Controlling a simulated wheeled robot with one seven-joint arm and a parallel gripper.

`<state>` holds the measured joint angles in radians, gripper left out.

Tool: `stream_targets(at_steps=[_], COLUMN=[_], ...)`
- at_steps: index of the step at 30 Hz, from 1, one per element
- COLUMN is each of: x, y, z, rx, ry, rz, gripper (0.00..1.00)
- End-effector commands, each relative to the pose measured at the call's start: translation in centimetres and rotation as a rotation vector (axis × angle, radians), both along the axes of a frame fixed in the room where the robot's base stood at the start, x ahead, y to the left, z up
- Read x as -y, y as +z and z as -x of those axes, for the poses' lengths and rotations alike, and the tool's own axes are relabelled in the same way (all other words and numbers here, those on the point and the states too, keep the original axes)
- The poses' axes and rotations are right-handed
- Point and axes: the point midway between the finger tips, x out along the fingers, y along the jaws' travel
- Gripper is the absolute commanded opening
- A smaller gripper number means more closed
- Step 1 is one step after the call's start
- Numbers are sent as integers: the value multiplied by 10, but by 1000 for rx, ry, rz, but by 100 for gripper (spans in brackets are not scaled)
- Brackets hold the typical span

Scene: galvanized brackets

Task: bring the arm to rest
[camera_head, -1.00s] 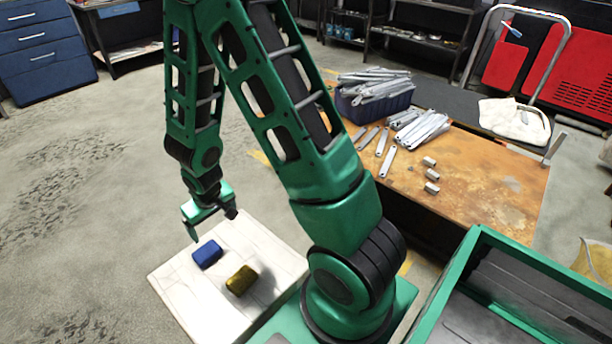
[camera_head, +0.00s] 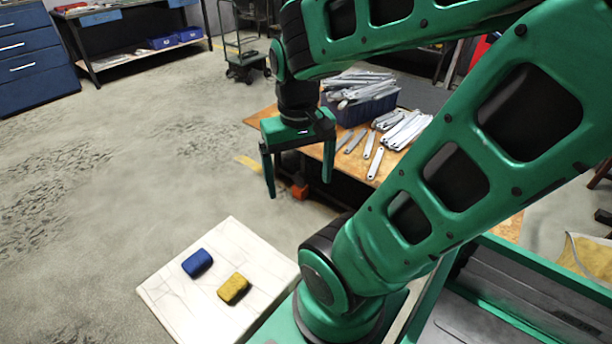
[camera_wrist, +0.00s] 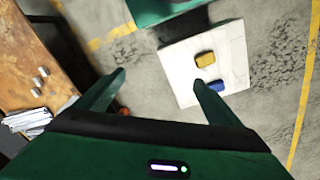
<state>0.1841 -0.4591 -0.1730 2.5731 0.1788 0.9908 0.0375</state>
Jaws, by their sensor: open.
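My gripper (camera_head: 299,182) is open and empty in the head view, fingers pointing down, in front of the rusty workbench's near left corner. In the wrist view my gripper (camera_wrist: 162,82) shows both fingers wide apart with nothing between them but floor and part of a white slab. My green arm is folded up and reaches across the right half of the head view, hiding much of the bench.
A white slab (camera_head: 190,299) carries a blue block (camera_head: 197,263) and a yellow block (camera_head: 233,289). The workbench (camera_head: 262,129) holds a blue bin (camera_head: 372,109) of metal brackets and loose brackets (camera_head: 404,130). The floor at left is clear.

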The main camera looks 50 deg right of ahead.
Motion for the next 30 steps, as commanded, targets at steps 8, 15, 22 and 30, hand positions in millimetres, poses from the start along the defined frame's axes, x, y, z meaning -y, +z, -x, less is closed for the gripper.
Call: stream_targets(at_steps=[8,15,22,30], x=[6,6,6,6], y=[10,10,7,5], z=[24,24,16,11], rx=[-7,-7,-15,-21], ry=[-25,-26,-27,-28], rz=[-39,-38,-38,-38], gripper=[88,88,88,88])
